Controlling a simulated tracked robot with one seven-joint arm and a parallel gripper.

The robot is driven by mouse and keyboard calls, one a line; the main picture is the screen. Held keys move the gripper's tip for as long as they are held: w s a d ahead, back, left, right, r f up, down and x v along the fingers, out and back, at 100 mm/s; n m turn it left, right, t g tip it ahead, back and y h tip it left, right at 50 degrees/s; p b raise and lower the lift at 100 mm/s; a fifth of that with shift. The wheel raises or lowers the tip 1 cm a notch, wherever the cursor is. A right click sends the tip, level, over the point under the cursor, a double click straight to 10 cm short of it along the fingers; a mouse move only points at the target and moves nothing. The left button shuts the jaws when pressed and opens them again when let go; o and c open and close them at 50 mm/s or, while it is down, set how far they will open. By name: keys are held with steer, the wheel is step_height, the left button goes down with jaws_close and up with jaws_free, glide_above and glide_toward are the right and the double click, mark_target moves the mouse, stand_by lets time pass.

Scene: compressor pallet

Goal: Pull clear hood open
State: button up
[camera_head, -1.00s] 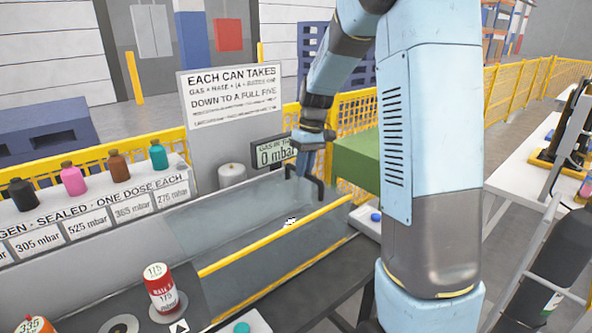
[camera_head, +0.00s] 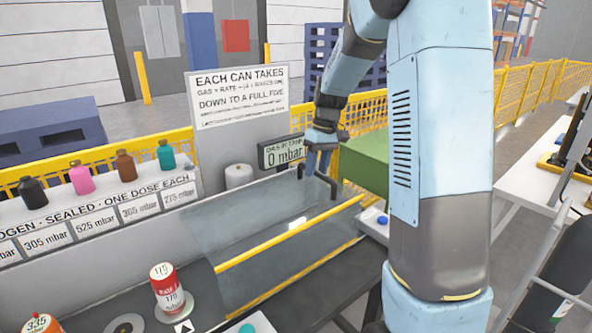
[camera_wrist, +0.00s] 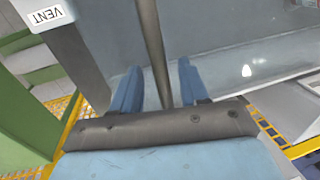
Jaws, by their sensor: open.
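The clear hood (camera_head: 290,238) is a transparent panel with yellow strips along its front edges. It lies low over the long grey bench unit, and its lid position is hard to judge. My gripper (camera_head: 322,172) is at the hood's far right end, by the gas gauge. In the wrist view my gripper (camera_wrist: 157,88) has its two blue fingers apart. A dark bar (camera_wrist: 152,45) runs between them, with a gap visible on both sides. It may be the hood's handle; I cannot tell whether a finger touches it.
The gauge (camera_head: 283,152) reads 0 mbar behind my gripper. Several coloured bottles (camera_head: 80,178) stand on a labelled shelf at left. A red-and-white can (camera_head: 166,288) stands in front of the hood. A green block (camera_head: 366,162) is close on the right. A VENT label (camera_wrist: 46,15) shows.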

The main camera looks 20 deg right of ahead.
steer(key=shift+r, duration=0.1)
step_height(320, 180, up, 13)
steer(key=w+d, duration=0.1)
steer(key=d, duration=0.1)
steer(key=shift+d+r, duration=0.15)
steer(key=shift+d, duration=0.1)
stand_by(0.5)
steer(key=s+a+r+m+t+h, duration=0.1)
steer(key=s+a+r, duration=0.1)
steer(key=s, duration=0.5)
steer(key=s+a+r+m+t, duration=0.1)
steer(key=s+r+t, duration=0.1)
steer(key=s, duration=0.6)
steer(key=s+a+f+m+t, duration=0.1)
steer(key=s+f, duration=0.1)
steer(key=s, duration=0.5)
steer(key=s+a+f+m+t+h, duration=0.1)
steer(key=s+f+t, duration=0.1)
steer(key=s, duration=0.6)
steer(key=shift+s+f+m, duration=0.2)
steer(key=shift+f+m, duration=0.1)
